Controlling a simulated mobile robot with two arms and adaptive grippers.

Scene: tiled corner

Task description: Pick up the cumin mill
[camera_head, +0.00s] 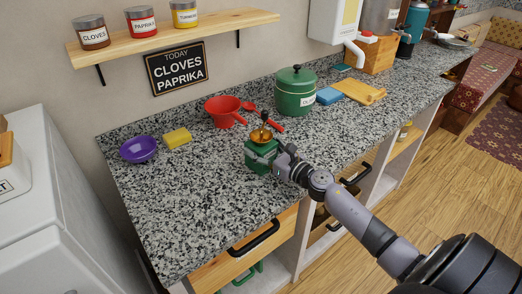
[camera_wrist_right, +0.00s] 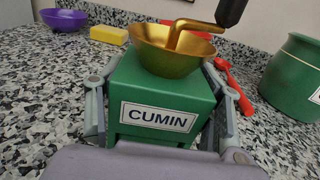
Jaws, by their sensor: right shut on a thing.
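The cumin mill (camera_head: 258,158) stands on the speckled counter near its front edge in the head view. It has a green box body, a brass bowl and a crank on top. In the right wrist view the mill (camera_wrist_right: 150,90) is upright, with a white CUMIN label facing the camera. My right gripper (camera_head: 268,155) reaches it from the front right. In the wrist view its fingers lie on both sides of the green body, shut on it. Whether the base is off the counter cannot be told. My left gripper is not in view.
A red funnel-like cup (camera_head: 224,111), a red utensil (camera_head: 274,124) and a lidded green pot (camera_head: 295,92) stand behind the mill. A yellow sponge (camera_head: 177,138) and a purple bowl (camera_head: 139,149) lie left. The counter's front left (camera_head: 190,215) is clear. A shelf (camera_head: 170,35) with jars hangs above.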

